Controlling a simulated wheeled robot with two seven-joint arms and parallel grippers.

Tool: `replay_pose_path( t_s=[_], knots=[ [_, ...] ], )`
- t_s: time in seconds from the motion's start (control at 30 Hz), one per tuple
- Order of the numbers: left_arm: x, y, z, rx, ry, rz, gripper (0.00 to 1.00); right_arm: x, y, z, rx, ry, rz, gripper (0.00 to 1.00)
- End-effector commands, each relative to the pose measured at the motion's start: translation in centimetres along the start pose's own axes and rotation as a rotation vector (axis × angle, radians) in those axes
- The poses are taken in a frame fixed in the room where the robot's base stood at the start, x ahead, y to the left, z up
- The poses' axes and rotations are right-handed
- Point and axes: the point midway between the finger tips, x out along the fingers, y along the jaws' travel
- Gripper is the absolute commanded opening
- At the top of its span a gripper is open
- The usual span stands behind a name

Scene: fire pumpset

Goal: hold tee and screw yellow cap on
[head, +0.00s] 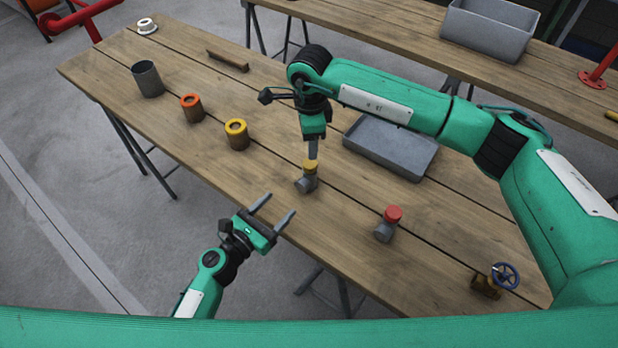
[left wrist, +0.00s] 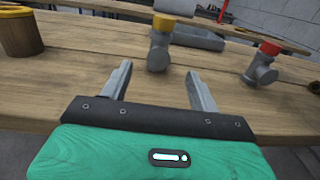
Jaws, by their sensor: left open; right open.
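A grey tee (head: 305,184) stands on the wooden table near its front edge, with a yellow cap (head: 311,165) on its top. The tee (left wrist: 158,52) and yellow cap (left wrist: 163,22) also show in the left wrist view, ahead of the fingers. My left gripper (head: 277,206) is open and empty at the table's front edge, apart from the tee. My right gripper (head: 312,150) points down right above the yellow cap. Its fingers are seen edge-on, and whether they touch the cap is unclear. How far the cap is screwed on cannot be seen.
A red-capped grey fitting (head: 387,224) and a brass valve with blue wheel (head: 489,283) stand to the right. A grey tray (head: 390,147) lies behind the tee. A yellow-topped cup (head: 237,135), an orange-topped cup (head: 191,107) and a grey cup (head: 148,79) stand to the left.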

Motion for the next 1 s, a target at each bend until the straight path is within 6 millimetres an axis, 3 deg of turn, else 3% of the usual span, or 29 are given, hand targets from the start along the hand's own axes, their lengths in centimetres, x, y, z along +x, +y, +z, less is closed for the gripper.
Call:
replay_pose_path(
  t_s=[0.27, 0.7, 1.0],
  knots=[
    [1.7, 0.0, 0.1, 0.002, -0.002, -0.001, 0.62, 0.0, 0.0, 0.1, 0.0, -0.003, 0.001, 0.52],
    [10.0, 0.0, 0.1, 0.002, -0.002, -0.001, 0.62, 0.0, 0.1, 0.1, 0.0, -0.004, 0.001, 0.52],
    [13.4, -0.1, 0.0, 0.003, 0.0, -0.001, 0.62, 0.0, 0.1, 0.1, 0.0, -0.004, 0.001, 0.52]
  ],
)
